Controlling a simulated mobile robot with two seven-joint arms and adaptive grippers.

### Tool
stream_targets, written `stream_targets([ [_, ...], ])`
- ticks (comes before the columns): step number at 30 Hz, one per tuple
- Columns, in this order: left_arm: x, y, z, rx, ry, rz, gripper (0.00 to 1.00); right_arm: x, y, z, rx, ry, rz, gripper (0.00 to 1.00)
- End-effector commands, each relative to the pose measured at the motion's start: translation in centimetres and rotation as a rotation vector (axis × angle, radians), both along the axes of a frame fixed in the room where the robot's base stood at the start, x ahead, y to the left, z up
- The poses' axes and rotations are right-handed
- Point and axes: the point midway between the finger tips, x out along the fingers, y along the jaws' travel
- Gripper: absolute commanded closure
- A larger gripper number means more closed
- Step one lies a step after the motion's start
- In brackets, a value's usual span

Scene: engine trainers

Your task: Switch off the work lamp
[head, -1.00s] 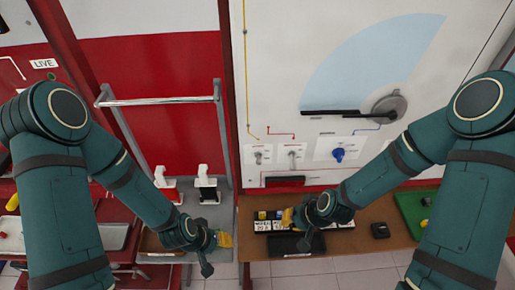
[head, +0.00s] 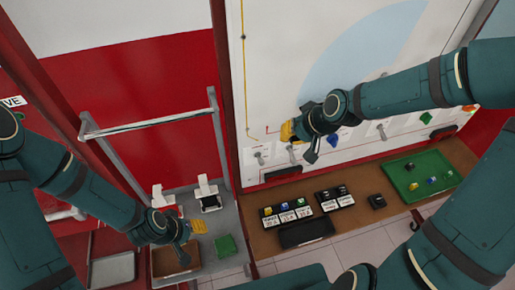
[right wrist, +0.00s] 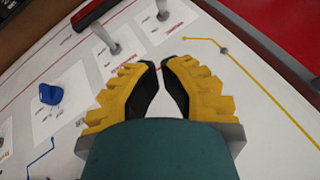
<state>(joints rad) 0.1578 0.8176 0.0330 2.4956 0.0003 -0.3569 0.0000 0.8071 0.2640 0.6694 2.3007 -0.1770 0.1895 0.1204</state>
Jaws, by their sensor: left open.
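The white panel carries toggle switches; their labels are too small to read, so I cannot tell which serves the work lamp. No lamp is recognisable. In the right wrist view, one grey toggle (right wrist: 108,40) stands left of the fingertips and another toggle (right wrist: 162,10) beyond them. A blue knob (right wrist: 50,95) sits further left. My right gripper (head: 288,130) is in front of the panel, partly hiding the switch row. In the wrist view its yellow fingers (right wrist: 158,68) are nearly together, empty. My left gripper (head: 199,226) is open and empty above the grey bench at left.
A brown shelf (head: 390,192) below the panel holds labelled dark blocks, a small black box (head: 377,201) and a green tray (head: 447,188) with small coloured pieces. A metal rail frame (head: 150,125) stands at left. A green block (head: 225,246) lies near my left gripper.

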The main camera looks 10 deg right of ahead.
Motion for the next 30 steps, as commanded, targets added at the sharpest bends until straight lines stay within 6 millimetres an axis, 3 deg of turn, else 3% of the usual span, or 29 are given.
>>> stream_targets([
  [6,0.0,0.0,0.2,-0.001,0.0,-0.001,0.53,0.0,-0.6,1.1,-0.017,-0.005,-0.003,1.0],
  [17,0.0,0.0,0.2,-0.001,0.0,-0.001,0.53,0.1,-0.6,1.0,-0.017,-0.005,-0.001,1.0],
  [30,-0.1,0.0,-2.2,0.001,0.0,0.002,0.53,2.0,1.0,-2.9,-0.016,-0.004,0.002,1.0],
])
